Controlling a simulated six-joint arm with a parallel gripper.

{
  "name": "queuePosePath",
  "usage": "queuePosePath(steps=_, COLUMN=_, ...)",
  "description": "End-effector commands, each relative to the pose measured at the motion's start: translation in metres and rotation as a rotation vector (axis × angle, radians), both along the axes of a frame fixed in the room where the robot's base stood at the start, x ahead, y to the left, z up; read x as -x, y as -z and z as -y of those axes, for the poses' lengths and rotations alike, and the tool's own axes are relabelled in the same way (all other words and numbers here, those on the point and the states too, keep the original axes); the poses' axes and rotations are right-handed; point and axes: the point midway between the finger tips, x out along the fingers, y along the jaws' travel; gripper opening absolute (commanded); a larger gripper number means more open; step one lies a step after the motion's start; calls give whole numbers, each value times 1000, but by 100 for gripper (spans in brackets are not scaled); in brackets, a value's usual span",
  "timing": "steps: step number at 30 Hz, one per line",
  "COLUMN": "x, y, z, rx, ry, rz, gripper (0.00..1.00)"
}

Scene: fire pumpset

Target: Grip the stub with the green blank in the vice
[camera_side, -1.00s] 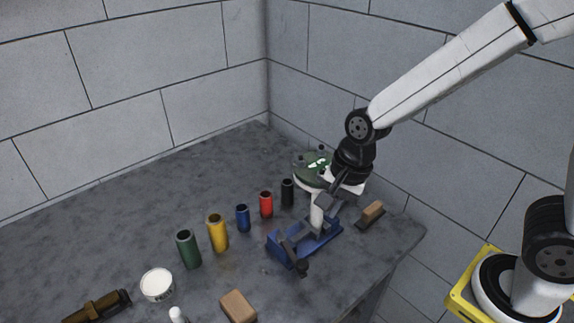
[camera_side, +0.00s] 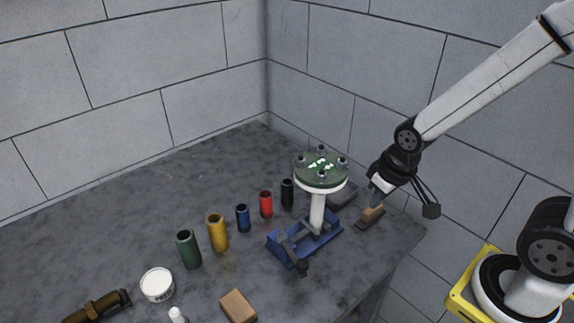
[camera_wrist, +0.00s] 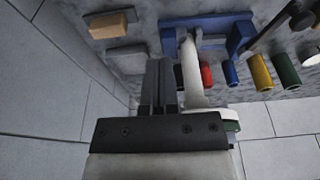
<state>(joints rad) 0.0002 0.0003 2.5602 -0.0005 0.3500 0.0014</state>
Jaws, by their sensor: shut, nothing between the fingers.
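The stub (camera_side: 317,208) is a white pipe standing upright in the blue vice (camera_side: 326,238). On its top flange sits the round green blank (camera_side: 312,178), with several bolts or nuts around it and bright marks on top. The lower end of the stub is between the vice jaws; I cannot tell how tightly they hold it. In the wrist view the stub (camera_wrist: 190,72) runs beside my fingers, with the vice (camera_wrist: 212,27) beyond. My gripper (camera_side: 431,210) is shut and empty, to the right of the stub and apart from it in the side view.
A wooden-backed brush (camera_side: 372,212) lies near the right bench edge, with a grey block (camera_side: 343,194) behind the stub. Green (camera_side: 188,249), yellow (camera_side: 217,233), blue, red and black cylinders line up left of the vice. A white tub (camera_side: 157,284) and a wooden block (camera_side: 238,306) are in front.

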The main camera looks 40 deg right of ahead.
Motion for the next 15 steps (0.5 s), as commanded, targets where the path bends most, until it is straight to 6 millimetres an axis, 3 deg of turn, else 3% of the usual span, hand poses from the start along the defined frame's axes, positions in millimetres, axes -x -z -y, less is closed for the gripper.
queuePosePath(steps=1, x=0, y=0, z=0, rx=2, ry=-4, rz=1, gripper=0)
queuePosePath(steps=2, x=0, y=0, z=0, rx=2, ry=-5, rz=1, gripper=6)
queuePosePath(steps=8, x=-3, y=-1, z=-6, rx=0, ry=-24, rz=-7, gripper=70)
queuePosePath(steps=15, x=-17, y=-4, z=-41, rx=3, ry=-136, rz=-56, gripper=73)
